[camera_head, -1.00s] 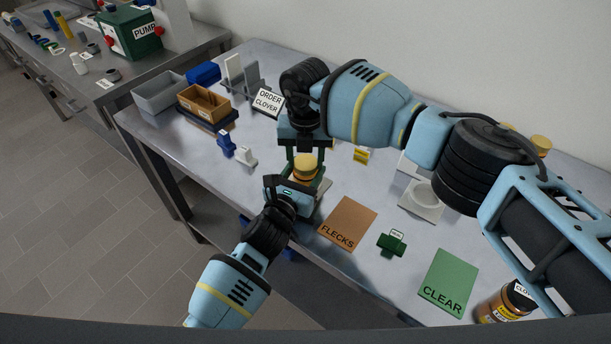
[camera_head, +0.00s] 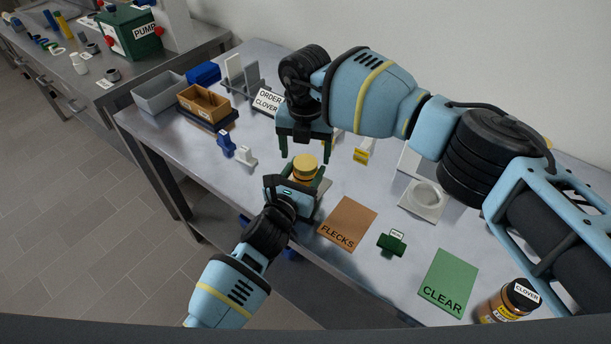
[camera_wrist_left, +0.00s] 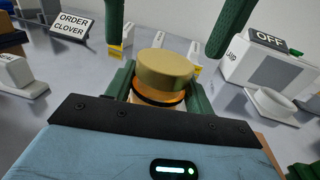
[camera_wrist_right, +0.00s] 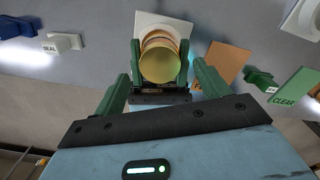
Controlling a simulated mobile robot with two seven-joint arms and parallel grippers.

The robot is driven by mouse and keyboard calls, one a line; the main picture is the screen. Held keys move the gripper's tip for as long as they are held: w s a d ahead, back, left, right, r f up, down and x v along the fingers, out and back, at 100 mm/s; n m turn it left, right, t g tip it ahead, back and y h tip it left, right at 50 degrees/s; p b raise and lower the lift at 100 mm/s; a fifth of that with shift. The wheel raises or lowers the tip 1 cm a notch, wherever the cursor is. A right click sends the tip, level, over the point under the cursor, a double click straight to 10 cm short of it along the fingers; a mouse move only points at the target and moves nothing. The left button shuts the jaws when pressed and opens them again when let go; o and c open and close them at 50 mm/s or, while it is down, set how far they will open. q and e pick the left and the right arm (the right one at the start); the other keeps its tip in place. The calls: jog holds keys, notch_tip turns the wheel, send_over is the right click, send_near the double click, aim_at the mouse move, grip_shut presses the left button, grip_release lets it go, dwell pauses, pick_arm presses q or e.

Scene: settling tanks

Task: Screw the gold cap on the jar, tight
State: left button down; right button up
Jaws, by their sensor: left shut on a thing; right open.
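The gold cap (camera_head: 305,161) sits on top of the jar (camera_wrist_left: 150,98), which has an orange upper part; the cap also shows in the left wrist view (camera_wrist_left: 165,68) and from above in the right wrist view (camera_wrist_right: 159,64). A dark line shows under the cap's rim; I cannot tell how tight it is. My left gripper (camera_head: 305,182) is shut on the jar, its green fingers on both sides below the cap. My right gripper (camera_head: 305,147) is open and empty above the cap, its fingers apart and clear of it. The jar's lower part is mostly hidden.
The orange FLECKS mat (camera_head: 348,222), a green block (camera_head: 392,243) and the green CLEAR mat (camera_head: 447,282) lie to the right. A jar labelled CLOVER (camera_head: 508,301) stands at the front right. An ORDER CLOVER sign (camera_head: 268,101) and a brown tray (camera_head: 204,103) stand behind left.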

aim_at(300, 179)
notch_tip(300, 179, up, 10)
jog(key=shift+f, duration=0.2)
pick_arm(q)
jog(key=shift+c, duration=2.4)
grip_release()
jog(key=shift+v, duration=3.9)
pick_arm(e)
jog(key=shift+r, duration=0.5)
